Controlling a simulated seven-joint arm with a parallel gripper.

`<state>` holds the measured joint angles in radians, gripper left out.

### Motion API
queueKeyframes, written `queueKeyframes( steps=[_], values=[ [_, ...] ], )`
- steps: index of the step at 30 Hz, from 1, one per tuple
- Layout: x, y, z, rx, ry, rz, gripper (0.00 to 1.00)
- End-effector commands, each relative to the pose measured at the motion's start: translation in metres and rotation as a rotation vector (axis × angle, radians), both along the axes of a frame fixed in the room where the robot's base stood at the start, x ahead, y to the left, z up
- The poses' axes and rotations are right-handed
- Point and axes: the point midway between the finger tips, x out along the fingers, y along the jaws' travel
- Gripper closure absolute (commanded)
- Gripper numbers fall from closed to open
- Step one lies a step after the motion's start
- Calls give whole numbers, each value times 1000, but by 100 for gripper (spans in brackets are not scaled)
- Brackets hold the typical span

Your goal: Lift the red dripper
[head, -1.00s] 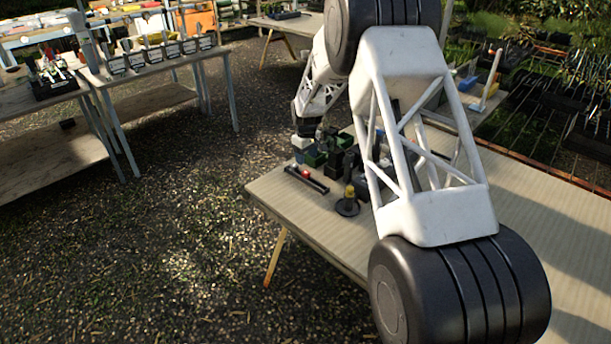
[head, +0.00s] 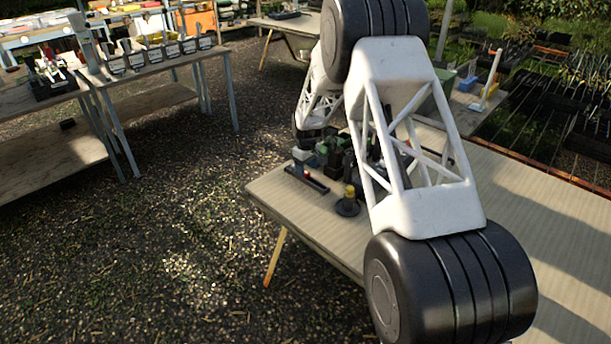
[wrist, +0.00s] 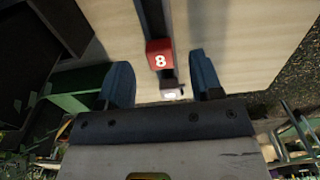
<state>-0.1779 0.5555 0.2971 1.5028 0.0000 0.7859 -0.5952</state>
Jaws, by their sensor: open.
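The red dripper (wrist: 159,55), marked with a white 8, sits on a narrow dark rail (wrist: 152,18) in the wrist view. In the head view the dripper (head: 307,175) is a small red spot on the dark rail (head: 318,185) near the table's left corner. My gripper (wrist: 160,66) is open, with one blue finger on each side of the dripper and a visible gap to both. A pale piece (wrist: 172,91) lies beyond the dripper along the rail, close to the gripper's palm. In the head view my gripper (head: 298,164) is low beside the dripper.
A dark round stand with a yellow top (head: 348,202) is on the table (head: 285,210) right of the rail. Dark and green containers (head: 335,155) crowd behind it, partly hidden by my arm. A dark box (wrist: 25,50) is left in the wrist view.

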Motion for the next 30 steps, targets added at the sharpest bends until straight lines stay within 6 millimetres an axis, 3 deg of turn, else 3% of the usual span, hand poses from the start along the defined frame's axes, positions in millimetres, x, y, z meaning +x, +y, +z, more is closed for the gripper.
queueKeyframes(
  steps=[7, 25, 30],
  values=[
    [0, 0, -23, 0, 0, 0, 40],
    [0, 0, -26, 0, 0, 0, 40],
    [0, 0, -26, 0, 0, 0, 65]
  ],
)
